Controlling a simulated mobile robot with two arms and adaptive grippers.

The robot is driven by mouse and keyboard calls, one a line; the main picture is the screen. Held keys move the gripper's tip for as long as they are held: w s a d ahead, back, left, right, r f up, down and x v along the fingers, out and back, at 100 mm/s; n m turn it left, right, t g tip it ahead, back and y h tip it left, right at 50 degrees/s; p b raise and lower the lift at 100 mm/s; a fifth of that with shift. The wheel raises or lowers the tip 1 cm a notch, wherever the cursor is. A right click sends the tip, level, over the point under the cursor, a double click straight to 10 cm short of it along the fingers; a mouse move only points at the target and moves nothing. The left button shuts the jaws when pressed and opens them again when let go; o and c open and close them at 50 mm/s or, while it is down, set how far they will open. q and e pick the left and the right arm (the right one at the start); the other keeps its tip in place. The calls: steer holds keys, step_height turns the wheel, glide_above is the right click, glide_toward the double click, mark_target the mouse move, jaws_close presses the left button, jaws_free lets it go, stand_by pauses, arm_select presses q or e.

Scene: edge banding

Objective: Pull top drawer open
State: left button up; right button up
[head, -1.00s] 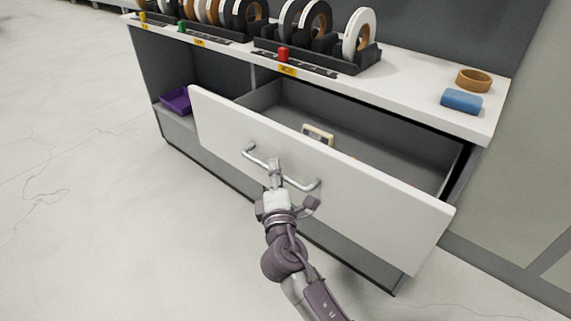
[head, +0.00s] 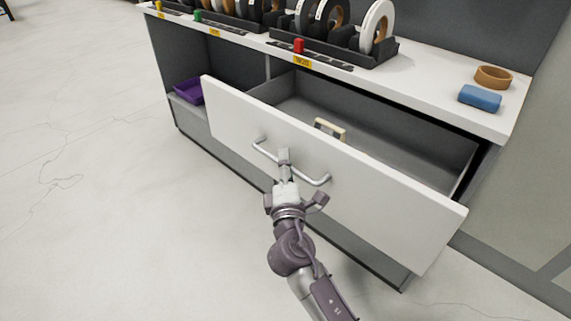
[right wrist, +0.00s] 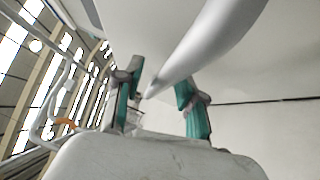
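The top drawer (head: 385,195) has a white front and stands pulled well out of the cabinet, its grey inside showing. Its curved metal handle (head: 316,181) is on the front face. My right gripper (head: 284,157) is at the middle of the handle, its fingers around the bar. In the right wrist view the handle (right wrist: 215,40) passes between the two green-padded fingers of the right gripper (right wrist: 160,88); the contact is partly hidden. My left gripper is in neither view.
A small beige-framed object (head: 330,128) lies in the drawer. A purple tray (head: 188,91) sits on the left shelf. The floor at left is clear.

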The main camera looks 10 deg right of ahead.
steer(key=s+a+f, duration=0.1)
steer(key=s, duration=1)
steer(key=shift+s+a+f, duration=0.15)
steer(key=shift+s+f, duration=0.15)
steer(key=shift+s, duration=0.1)
